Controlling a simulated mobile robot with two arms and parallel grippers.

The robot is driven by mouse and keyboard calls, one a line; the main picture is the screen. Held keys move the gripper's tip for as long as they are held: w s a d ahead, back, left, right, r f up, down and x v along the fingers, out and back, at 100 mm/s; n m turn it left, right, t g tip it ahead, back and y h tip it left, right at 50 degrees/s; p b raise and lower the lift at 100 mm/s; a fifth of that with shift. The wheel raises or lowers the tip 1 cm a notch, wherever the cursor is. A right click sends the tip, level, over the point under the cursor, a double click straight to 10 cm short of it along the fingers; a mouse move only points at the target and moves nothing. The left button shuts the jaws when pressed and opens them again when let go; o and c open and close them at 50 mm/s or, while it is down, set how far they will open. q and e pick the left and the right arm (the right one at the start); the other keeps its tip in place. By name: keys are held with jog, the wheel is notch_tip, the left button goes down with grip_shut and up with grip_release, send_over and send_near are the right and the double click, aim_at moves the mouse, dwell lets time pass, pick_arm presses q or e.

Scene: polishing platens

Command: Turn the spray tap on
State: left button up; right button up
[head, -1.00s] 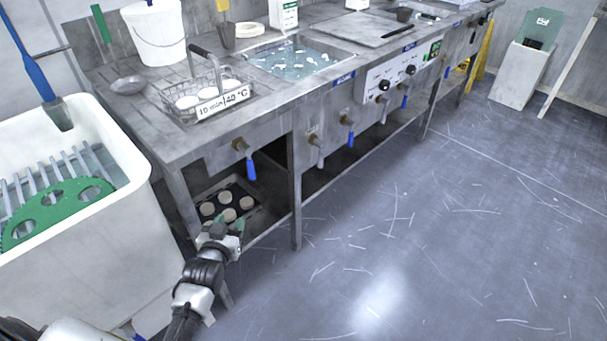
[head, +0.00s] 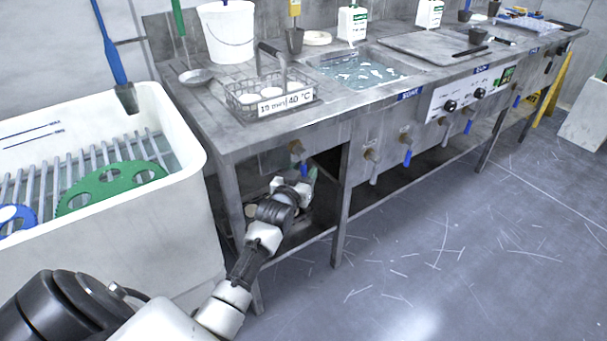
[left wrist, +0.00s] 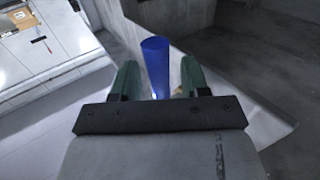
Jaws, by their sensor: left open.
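Several taps with levers line the front of the steel bench. The leftmost tap (head: 296,147) is brass with a blue lever and is partly hidden by my left gripper (head: 304,176). Farther right are a tap with a grey lever (head: 371,156) and one with a blue lever (head: 407,150). I cannot read which is the spray tap. In the left wrist view, the blue lever (left wrist: 156,65) stands between the two green fingers of my open left gripper (left wrist: 160,80). I cannot tell whether they touch it. My right gripper is not in view.
A white tub (head: 120,240) with green and blue discs stands left of the bench. A wire basket (head: 240,107) and a white bucket (head: 228,40) stand on the bench top. A bench leg (head: 341,215) is just right of my left gripper. The floor (head: 470,260) at right is open.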

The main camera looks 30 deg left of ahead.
pick_arm(q)
jog(key=shift+w, duration=0.2)
jog(key=shift+c, duration=0.3)
grip_shut()
